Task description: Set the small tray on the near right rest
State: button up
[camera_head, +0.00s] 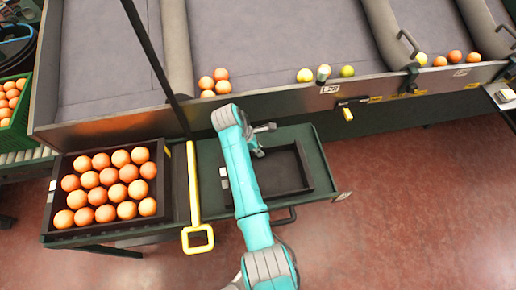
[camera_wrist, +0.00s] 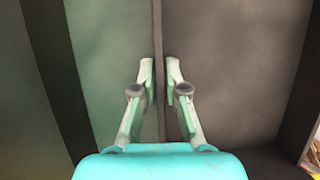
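The small tray (camera_head: 309,177) is dark, shallow and empty. It is at the green right-hand rest (camera_head: 325,163), in front of the conveyor; I cannot tell whether it touches the surface or hangs just above it. My gripper (camera_head: 258,150) is at the tray's far wall, and my arm hides part of the tray's left side. In the wrist view, my gripper (camera_wrist: 160,90) has one finger on each side of the thin tray wall (camera_wrist: 159,45), closed in close on it. The dark tray floor is right of the wall and the green surface is left.
A dark crate (camera_head: 50,215) full of oranges stands left of a yellow-handled bar (camera_head: 194,190). A green bin (camera_head: 14,135) of oranges is at far left. The conveyor (camera_head: 290,45) behind carries several fruits along its front edge. The red floor (camera_head: 410,210) at right is clear.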

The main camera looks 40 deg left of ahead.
jog(key=shift+o, duration=1)
jog(key=shift+r, duration=0.2)
jog(key=v, duration=1.2)
jog(key=shift+w+d, duration=0.1)
